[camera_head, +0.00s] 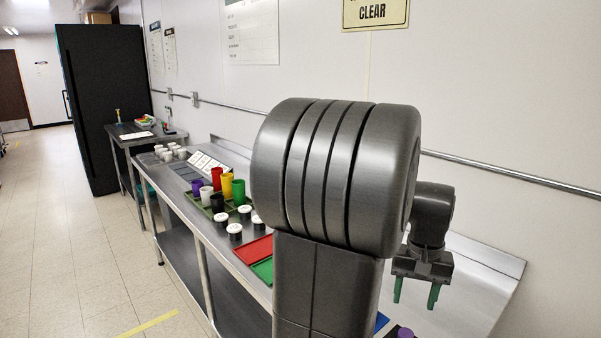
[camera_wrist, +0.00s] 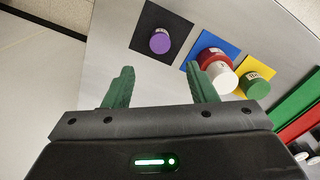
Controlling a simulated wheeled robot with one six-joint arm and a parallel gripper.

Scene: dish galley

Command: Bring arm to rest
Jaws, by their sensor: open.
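My gripper (camera_head: 417,292) has two green fingers and hangs above the steel counter at the right in the head view. In the wrist view my gripper (camera_wrist: 160,88) is open, with nothing between its fingers. My large grey arm joint fills the middle of the head view and hides part of the counter. Below and beyond the fingers in the wrist view are a purple-topped jar (camera_wrist: 160,41) on a black mat (camera_wrist: 146,22), a red-topped jar (camera_wrist: 211,58) beside a white-topped jar (camera_wrist: 222,78), and a green-topped jar (camera_wrist: 258,87).
Colored cups, including a green one (camera_head: 238,192), stand on the long counter with white-lidded jars (camera_head: 234,231) and a red mat (camera_head: 254,250). A wall rail (camera_head: 510,181) runs behind. A tall black cabinet (camera_head: 105,100) stands at the far end. The floor at left is clear.

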